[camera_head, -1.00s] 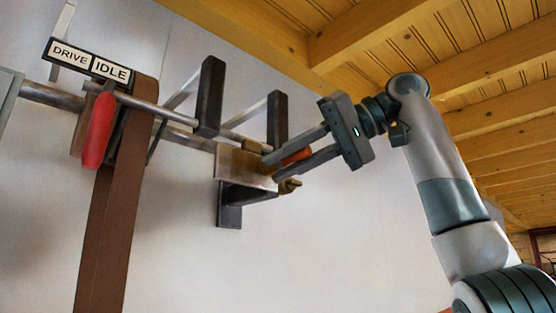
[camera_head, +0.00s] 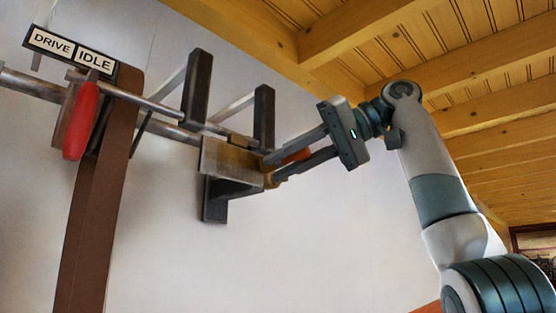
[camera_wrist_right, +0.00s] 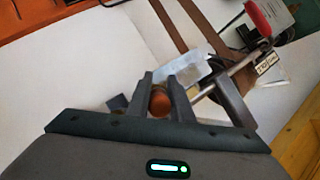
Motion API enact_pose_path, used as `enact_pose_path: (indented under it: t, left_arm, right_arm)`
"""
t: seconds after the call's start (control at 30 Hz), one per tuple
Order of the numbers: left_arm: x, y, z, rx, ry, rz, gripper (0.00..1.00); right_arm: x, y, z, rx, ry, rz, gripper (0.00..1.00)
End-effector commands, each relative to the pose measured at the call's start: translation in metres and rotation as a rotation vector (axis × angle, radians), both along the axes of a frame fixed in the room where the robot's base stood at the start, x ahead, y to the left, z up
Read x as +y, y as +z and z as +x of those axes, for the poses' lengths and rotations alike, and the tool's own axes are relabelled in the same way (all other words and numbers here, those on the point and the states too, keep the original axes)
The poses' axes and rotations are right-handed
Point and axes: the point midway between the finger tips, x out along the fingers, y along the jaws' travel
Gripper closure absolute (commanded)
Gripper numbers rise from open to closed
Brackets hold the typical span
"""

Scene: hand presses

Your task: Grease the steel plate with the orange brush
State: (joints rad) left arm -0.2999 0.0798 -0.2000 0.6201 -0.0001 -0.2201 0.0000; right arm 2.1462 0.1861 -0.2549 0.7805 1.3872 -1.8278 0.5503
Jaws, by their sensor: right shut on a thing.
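The steel plate (camera_head: 228,161) is a squarish metal sheet on a dark wall bracket. Its face is grey at left and yellowish brown towards the right. My right gripper (camera_head: 268,170) reaches in from the right and is shut on the orange brush (camera_head: 297,156), whose handle shows between the fingers. A tan piece, perhaps the bristles, shows by the lower fingertip at the plate's right edge; I cannot tell whether it touches. In the right wrist view the round orange handle end (camera_wrist_right: 159,103) sits between the fingers, with the pale plate (camera_wrist_right: 182,72) beyond. My left gripper is out of view.
Two dark upright posts (camera_head: 264,118) and a horizontal steel bar (camera_head: 170,130) stand behind and left of the plate. A red-handled lever (camera_head: 81,122) hangs under a DRIVE/IDLE sign (camera_head: 72,50) on a brown column (camera_head: 98,220). Below the plate is bare wall.

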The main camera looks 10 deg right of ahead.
Motion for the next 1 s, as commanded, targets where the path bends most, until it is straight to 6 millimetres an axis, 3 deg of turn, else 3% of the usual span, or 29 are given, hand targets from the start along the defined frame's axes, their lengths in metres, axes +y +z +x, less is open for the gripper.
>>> enact_pose_path:
  t: [0.27,1.0]
  left_arm:
    - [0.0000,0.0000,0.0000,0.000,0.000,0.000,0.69]
    - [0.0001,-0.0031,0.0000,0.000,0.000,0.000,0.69]
  right_arm:
    - [-0.0093,0.0001,0.0063,0.000,0.001,0.001,1.00]
    - [-0.0032,-0.0007,0.0039,-0.002,0.002,-0.001,1.00]
